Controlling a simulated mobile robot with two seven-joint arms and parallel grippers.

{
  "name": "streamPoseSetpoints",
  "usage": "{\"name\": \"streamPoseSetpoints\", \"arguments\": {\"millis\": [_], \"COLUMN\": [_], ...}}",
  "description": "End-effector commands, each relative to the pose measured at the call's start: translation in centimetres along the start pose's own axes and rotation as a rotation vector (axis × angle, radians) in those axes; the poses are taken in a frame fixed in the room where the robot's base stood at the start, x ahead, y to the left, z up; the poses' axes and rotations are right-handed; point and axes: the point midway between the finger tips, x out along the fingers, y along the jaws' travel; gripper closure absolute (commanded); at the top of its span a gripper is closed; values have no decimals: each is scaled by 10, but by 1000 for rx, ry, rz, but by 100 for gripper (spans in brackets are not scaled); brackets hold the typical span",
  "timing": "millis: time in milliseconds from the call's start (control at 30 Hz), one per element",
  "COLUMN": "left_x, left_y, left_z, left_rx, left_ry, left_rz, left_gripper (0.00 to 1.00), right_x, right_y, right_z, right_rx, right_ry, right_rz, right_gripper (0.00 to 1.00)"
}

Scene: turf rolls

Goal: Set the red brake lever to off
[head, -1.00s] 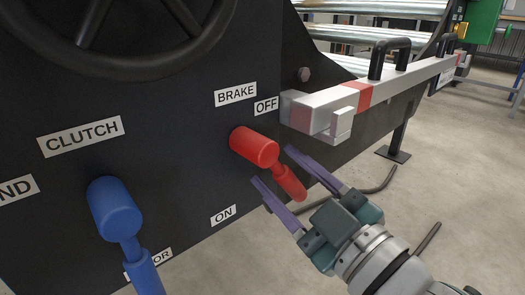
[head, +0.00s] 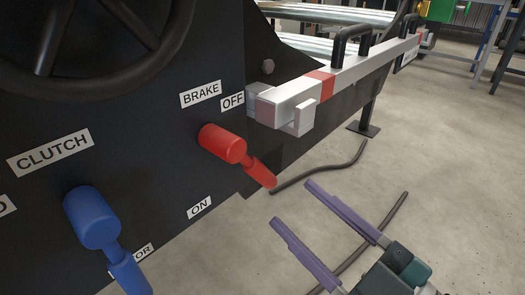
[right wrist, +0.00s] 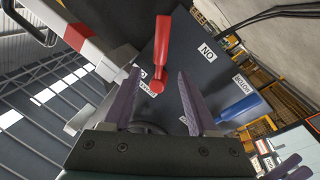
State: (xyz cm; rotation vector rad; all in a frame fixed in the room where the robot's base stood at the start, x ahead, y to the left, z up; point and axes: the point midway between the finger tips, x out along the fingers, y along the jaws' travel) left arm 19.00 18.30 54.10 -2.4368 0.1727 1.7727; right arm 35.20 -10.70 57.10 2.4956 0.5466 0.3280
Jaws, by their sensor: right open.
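The red brake lever (head: 225,145) is on the dark panel, below the BRAKE label (head: 201,95) and the OFF label (head: 232,101). The ON label (head: 199,208) is lower down. Its thick part is at upper left and its thinner part slants down to the right. I cannot tell its exact setting. It also shows in the right wrist view (right wrist: 163,45). My right gripper (head: 292,202) is open and empty, right of the lever and apart from it. Purple fingers (right wrist: 290,168) at the wrist view's lower right may be my left gripper's; their opening is unclear.
A blue clutch lever (head: 92,218) is at left on the same panel, under a dark handwheel (head: 95,75). A grey bar (head: 335,80) with a red band and black handles juts out right of the brake lever. A dark cable (head: 325,170) lies on the open floor.

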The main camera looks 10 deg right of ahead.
Motion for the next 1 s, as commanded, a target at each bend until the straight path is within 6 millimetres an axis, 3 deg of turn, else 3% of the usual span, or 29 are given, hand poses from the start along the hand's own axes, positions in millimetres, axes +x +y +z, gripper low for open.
{"name": "streamPoseSetpoints", "arguments": {"millis": [167, 500, 700, 867, 1000], "left_x": [3, 16, 19, 22, 28], "left_y": [0, 0, 0, 1, 1], "left_z": [1, 5, 6, 7, 9], "left_rx": [0, 0, 0, 1, 1], "left_ry": [0, 0, 0, 0, 0], "left_rz": [0, 0, 0, -1, -1], "left_gripper": [23, 23, 23, 23, 23], "right_x": [-5, -37, -48, -41, -19], "right_y": [-5, -34, -43, -45, -49], "right_z": [4, 22, 26, 26, 26], "right_rx": [-139, -1157, -1512, -1571, -1569], "right_ry": [0, 62, 109, 118, 119], "right_rz": [-14, -99, -116, -114, -112], "right_gripper": [62, 100, 100, 100, 100]}}
